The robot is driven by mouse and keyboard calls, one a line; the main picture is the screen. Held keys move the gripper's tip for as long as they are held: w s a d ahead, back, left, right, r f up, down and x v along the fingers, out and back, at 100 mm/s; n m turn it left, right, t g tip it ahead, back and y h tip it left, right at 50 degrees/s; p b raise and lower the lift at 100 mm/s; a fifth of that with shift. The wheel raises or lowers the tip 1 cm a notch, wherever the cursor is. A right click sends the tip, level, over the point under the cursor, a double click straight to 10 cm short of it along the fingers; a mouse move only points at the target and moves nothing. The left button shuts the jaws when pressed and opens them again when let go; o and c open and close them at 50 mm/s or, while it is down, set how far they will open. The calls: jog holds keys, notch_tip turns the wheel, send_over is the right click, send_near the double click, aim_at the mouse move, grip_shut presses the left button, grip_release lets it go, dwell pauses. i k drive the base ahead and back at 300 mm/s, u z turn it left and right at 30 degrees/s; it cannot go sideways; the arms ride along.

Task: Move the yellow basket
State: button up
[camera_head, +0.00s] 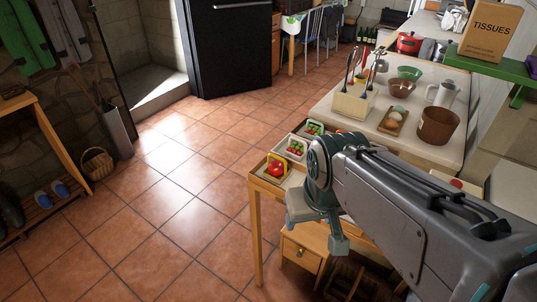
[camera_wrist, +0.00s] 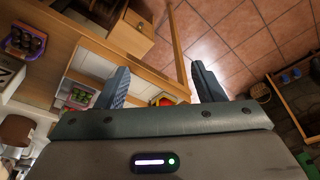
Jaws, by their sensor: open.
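The small yellow basket (camera_head: 276,169) holds something red. It sits at the left end of a wooden side table (camera_head: 258,190), beside my gripper in the head view. In the wrist view a bit of the yellow basket (camera_wrist: 158,99) shows low between my fingers, mostly hidden by the gripper body. My gripper (camera_head: 316,226) is open and empty, just right of and in front of the basket in the head view. In the wrist view my gripper (camera_wrist: 162,80) shows its two fingers wide apart. I cannot tell the exact gap between fingers and basket.
Small trays of produce (camera_head: 296,147) stand behind the basket. A counter (camera_head: 408,145) with a utensil box (camera_head: 353,104) and a brown pot (camera_head: 437,125) lies to the right. A wicker basket (camera_head: 97,164) stands by the shoe rack (camera_head: 48,200). The tiled floor at left is clear.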

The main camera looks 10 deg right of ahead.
aim_at(276, 172)
jog(key=u, duration=0.9)
jog(key=i, duration=0.4)
jog(key=z, duration=2.25)
